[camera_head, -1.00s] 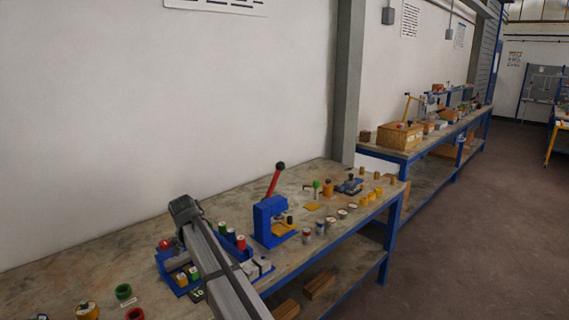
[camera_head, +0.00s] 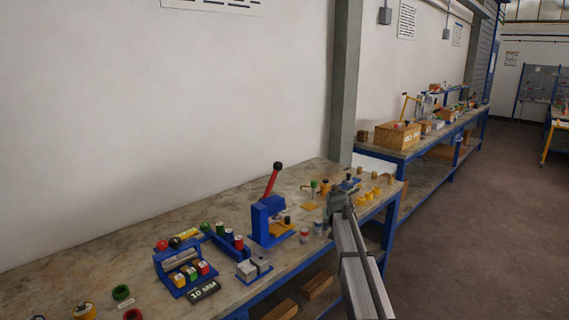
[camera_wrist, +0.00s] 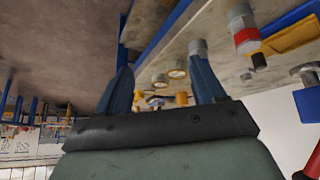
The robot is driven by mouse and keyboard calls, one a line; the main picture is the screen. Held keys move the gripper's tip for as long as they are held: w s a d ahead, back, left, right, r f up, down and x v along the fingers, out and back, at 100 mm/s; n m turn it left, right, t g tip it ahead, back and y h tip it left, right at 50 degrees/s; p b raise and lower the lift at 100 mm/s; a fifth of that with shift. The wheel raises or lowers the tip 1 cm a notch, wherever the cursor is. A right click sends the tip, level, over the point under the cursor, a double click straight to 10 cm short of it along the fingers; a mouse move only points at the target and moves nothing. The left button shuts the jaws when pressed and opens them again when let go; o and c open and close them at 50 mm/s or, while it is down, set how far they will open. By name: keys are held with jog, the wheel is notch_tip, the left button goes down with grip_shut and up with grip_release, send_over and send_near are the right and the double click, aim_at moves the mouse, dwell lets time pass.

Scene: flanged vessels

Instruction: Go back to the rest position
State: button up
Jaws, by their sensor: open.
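My gripper shows in the wrist view (camera_wrist: 163,75), its two blue fingers spread apart with nothing held between them. Several small round pale-topped pieces (camera_wrist: 177,69) on the bench show beyond the gap. In the head view my arm reaches in from the lower right, and its dark end is over the front edge of the workbench (camera_head: 110,247), right of the blue press (camera_head: 263,221). The fingers cannot be made out there, and the arm hides part of the bench's right end.
A blue rack (camera_head: 190,270) with coloured pieces stands left of the press, with grey blocks (camera_head: 254,267) between. Small yellow pieces (camera_head: 369,195) stand at the bench's right end. A tall grey post (camera_head: 344,85) rises behind.

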jog(key=s+d+f, duration=0.2)
jog(key=d, duration=1.4)
jog(key=s+d+f+g, duration=0.1)
jog(key=s+d+f, duration=0.2)
jog(key=s+f, duration=0.5)
jog(key=s+a+f+g, duration=0.2)
jog(key=s+a+f, duration=0.2)
jog(key=s+f, duration=0.5)
jog(key=s+a+f+g+y, duration=0.1)
jog(key=s+a+f+g, duration=0.1)
jog(key=s+a+f, duration=0.65)
jog(key=s+a+f+g, duration=0.1)
jog(key=s+f, duration=0.5)
jog(key=f, duration=0.6)
jog(key=s+a+f+g, duration=0.2)
jog(key=s+f, duration=0.1)
jog(key=s, duration=0.9)
jog(key=s+a+f+n+g, duration=0.1)
jog(key=s+a+f+g, duration=0.1)
jog(key=s, duration=1.1)
jog(key=s+a+f+g, duration=0.3)
jog(key=s+a+f, duration=0.1)
jog(key=s, duration=0.8)
jog(key=shift+s, duration=0.35)
jog(key=shift+f, duration=0.1)
